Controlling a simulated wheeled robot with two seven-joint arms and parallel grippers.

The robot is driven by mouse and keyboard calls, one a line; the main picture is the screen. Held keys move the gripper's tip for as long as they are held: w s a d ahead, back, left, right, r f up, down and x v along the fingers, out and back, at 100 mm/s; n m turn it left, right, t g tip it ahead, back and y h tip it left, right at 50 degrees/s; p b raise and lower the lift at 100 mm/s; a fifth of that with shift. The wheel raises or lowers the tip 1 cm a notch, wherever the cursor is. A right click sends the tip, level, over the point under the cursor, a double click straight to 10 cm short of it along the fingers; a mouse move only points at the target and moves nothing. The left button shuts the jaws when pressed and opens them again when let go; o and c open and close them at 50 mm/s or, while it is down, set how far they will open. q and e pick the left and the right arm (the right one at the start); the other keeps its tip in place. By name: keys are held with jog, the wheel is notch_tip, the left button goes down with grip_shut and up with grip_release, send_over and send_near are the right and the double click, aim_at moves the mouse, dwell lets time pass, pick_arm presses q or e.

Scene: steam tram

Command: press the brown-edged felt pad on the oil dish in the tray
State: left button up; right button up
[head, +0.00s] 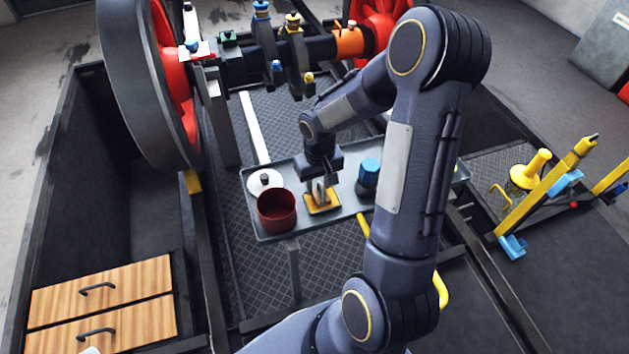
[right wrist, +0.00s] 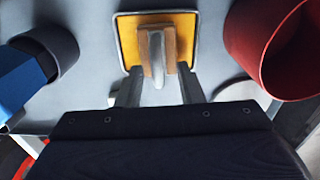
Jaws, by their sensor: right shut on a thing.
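The oil dish (head: 311,210) is a shallow square with a yellow inside, on the grey tray (head: 275,234). It also shows in the right wrist view (right wrist: 128,35), with a metal rim. My right gripper (head: 320,188) points down over the dish. In the right wrist view its fingers (right wrist: 158,78) are shut on the felt pad (right wrist: 169,60), which shows brown sides and a pale grey middle. The pad is over the yellow area; whether its underside touches the dish is hidden. My left gripper is not in view.
A dark red pot (head: 277,213) stands just left of the dish, with a white lidded round thing (head: 265,181) behind it. A blue-topped dark cup (head: 369,177) stands to the right. Wheels and an axle (head: 320,48) are behind the tray; wooden drawers (head: 100,290) are at front left.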

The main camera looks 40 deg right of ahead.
jog(key=shift+s+f, duration=0.1)
jog(key=shift+s, duration=0.15)
jog(key=shift+a, duration=0.1)
notch_tip(320, 180, up, 7)
jog(key=p, duration=0.6)
jog(key=shift+w, duration=0.1)
dwell(0.5)
